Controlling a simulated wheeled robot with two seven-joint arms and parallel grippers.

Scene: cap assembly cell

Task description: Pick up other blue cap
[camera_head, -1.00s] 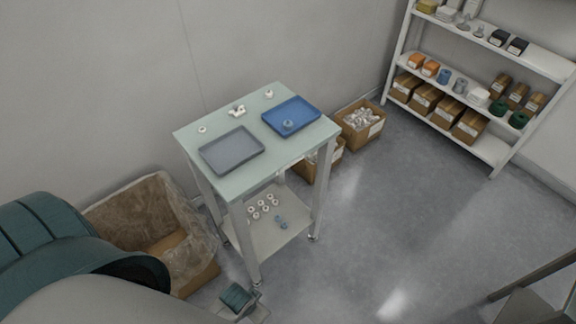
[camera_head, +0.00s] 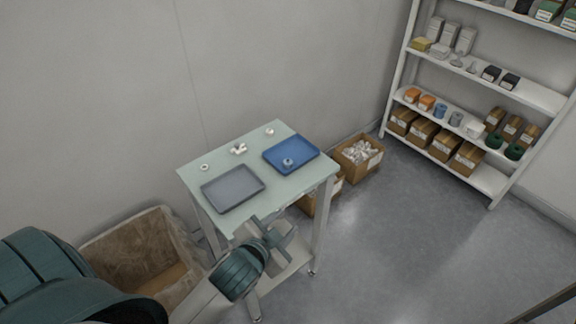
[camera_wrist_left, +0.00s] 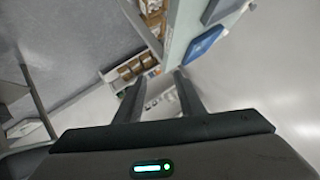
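A blue cap (camera_head: 288,162) sits in the blue tray (camera_head: 312,152) on the table's right half. My left gripper (camera_head: 277,234) is in front of the table, below the tabletop, with its arm coming up from the lower left. It hides most of the lower shelf, so caps there cannot be made out now. In the left wrist view the gripper (camera_wrist_left: 160,76) has its two fingers apart with nothing between them. The blue tray also shows there (camera_wrist_left: 208,40), at upper right and on its side. My right gripper is not in view.
The table (camera_head: 186,173) also holds a grey tray (camera_head: 233,188) and small white parts (camera_head: 239,149). A lined open box (camera_head: 125,240) stands left of the table, and a box of pale parts (camera_head: 358,155) stands right. Shelving (camera_head: 530,95) is at upper right. Floor at right is clear.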

